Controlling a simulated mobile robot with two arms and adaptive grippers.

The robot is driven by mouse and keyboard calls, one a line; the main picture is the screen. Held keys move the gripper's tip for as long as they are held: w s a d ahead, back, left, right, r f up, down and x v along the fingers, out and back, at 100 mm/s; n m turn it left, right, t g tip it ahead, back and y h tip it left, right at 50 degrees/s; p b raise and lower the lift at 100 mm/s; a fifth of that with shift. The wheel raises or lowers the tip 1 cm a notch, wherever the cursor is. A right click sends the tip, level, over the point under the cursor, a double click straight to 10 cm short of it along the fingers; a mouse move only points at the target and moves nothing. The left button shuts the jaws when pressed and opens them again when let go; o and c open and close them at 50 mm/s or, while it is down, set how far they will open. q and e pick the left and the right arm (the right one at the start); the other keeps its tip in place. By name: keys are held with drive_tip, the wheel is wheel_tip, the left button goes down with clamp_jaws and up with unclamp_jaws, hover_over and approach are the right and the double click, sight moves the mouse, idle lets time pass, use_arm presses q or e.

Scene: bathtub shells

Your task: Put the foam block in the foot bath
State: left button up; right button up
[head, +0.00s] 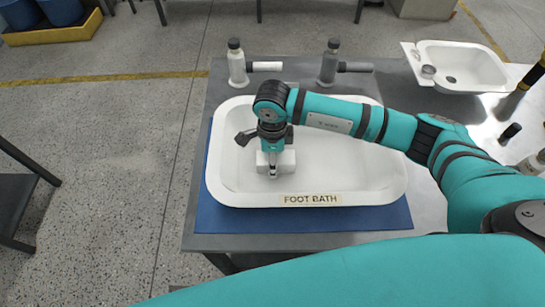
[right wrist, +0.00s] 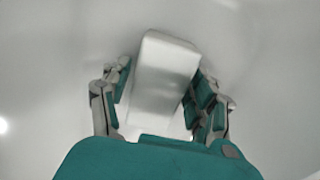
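The foot bath (head: 225,180) is a white oval basin with a "FOOT BATH" label on its near rim. The foam block (right wrist: 165,75) is a white block inside the basin; in the head view the block (head: 287,160) is low over the basin floor, partly hidden by my right gripper (head: 272,168). In the right wrist view my right gripper (right wrist: 158,100) has one finger on each side of the block. A narrow gap shows at the left finger, and the right finger is very close or touching. The block looks slightly turned between them. My left gripper is out of view.
The foot bath stands on a blue mat (head: 230,218) on a grey table. Two bottles (head: 237,65) (head: 328,63) stand behind it. A white sink-like basin (head: 465,68) is at the back right. Small dark-topped items (head: 510,131) stand at the right.

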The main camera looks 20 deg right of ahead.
drive_tip(key=shift+o, duration=0.4)
drive_tip(key=shift+r, duration=0.1)
drive_tip(key=shift+r, duration=0.2)
wheel_tip(320, 180, up, 12)
drive_tip(key=b, duration=0.2)
drive_tip(key=shift+f, duration=0.15)
